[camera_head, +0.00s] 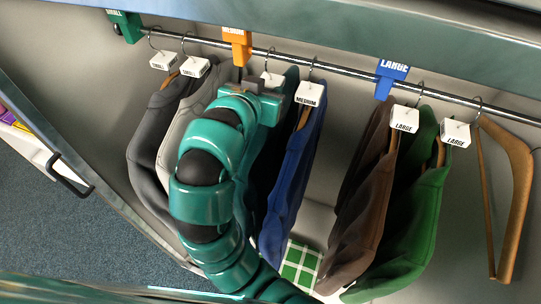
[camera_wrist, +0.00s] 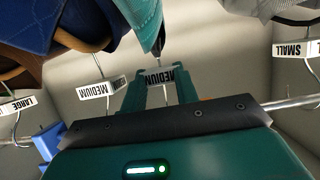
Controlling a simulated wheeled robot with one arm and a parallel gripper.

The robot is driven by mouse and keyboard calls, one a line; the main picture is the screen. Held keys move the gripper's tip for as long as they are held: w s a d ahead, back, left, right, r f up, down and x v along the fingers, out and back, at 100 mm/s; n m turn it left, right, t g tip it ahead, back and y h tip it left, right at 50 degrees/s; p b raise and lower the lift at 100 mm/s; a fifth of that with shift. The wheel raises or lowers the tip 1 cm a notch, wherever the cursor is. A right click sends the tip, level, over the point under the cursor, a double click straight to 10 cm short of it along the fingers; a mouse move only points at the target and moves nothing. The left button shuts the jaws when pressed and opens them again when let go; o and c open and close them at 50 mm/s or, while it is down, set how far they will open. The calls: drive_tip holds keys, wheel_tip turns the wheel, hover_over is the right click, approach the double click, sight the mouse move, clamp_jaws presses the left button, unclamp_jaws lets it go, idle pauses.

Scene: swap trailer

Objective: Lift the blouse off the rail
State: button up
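Several garments hang from the rail (camera_head: 345,70); which of them is the blouse I cannot tell. My gripper (camera_head: 262,86) is up near the rail, by the teal garment with a MEDIUM tag (camera_head: 272,79). In the wrist view my gripper's two fingers (camera_wrist: 163,90) stand apart at the MEDIUM tag (camera_wrist: 167,77), with the teal garment (camera_wrist: 140,28) just beyond it. No firm contact is visible. In the head view my arm covers most of this garment. The blue garment (camera_head: 293,190), also tagged MEDIUM, hangs just right of it.
Dark grey (camera_head: 150,140) and light grey (camera_head: 178,130) garments hang left. Brown (camera_head: 362,190) and green (camera_head: 412,220) LARGE garments hang right, beside an empty wooden hanger (camera_head: 515,200). Green, orange and blue (camera_head: 388,78) size markers sit on the rail. A green checked item (camera_head: 300,265) lies below.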

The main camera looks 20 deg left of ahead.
drive_tip(key=shift+x, duration=0.9)
clamp_jaws()
idle(0.8)
